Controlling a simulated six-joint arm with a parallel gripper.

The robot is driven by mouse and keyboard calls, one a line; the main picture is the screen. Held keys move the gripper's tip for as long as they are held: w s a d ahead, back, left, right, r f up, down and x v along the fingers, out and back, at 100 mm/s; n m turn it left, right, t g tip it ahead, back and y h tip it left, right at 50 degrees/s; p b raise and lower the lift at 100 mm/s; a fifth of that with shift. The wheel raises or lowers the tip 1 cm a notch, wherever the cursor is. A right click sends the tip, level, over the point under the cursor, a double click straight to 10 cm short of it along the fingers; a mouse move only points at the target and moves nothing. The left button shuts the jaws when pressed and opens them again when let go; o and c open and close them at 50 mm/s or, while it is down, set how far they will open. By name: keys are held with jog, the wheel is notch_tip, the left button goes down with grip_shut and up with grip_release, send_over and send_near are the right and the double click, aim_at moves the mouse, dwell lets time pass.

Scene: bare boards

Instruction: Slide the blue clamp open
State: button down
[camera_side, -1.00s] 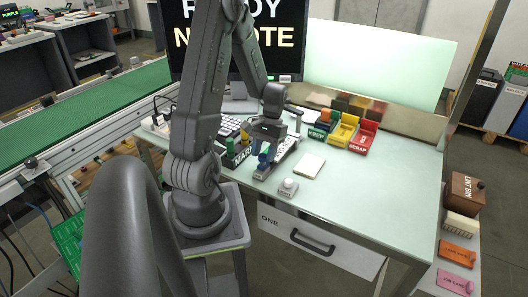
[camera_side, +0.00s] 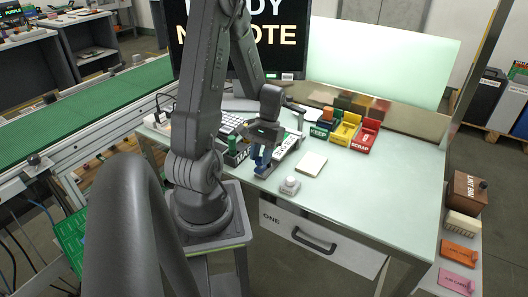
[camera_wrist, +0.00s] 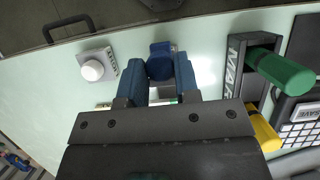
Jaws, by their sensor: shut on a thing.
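The blue clamp (camera_wrist: 160,62) shows in the wrist view as a dark blue knob between the blue fingers of my gripper (camera_wrist: 159,72). The fingers are closed in on its left and right sides. In the side view my gripper (camera_side: 263,153) points down at the small blue clamp (camera_side: 261,165) near the bench's front edge. The fingers hide much of the clamp there, and its sliding part cannot be told apart.
A dark marker holder (camera_side: 236,156) with green and yellow markers stands close on the left. A white button box (camera_side: 289,186) and a pale pad (camera_side: 311,164) lie to the right. Green, yellow and red trays (camera_side: 363,137) stand behind. The bench's right side is clear.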

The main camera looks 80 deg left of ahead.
jog(key=shift+s+d, duration=0.15)
jog(key=c, duration=0.8)
grip_release()
jog(key=shift+c, duration=0.2)
jog(key=v, duration=1.3)
jog(key=shift+r, duration=0.35)
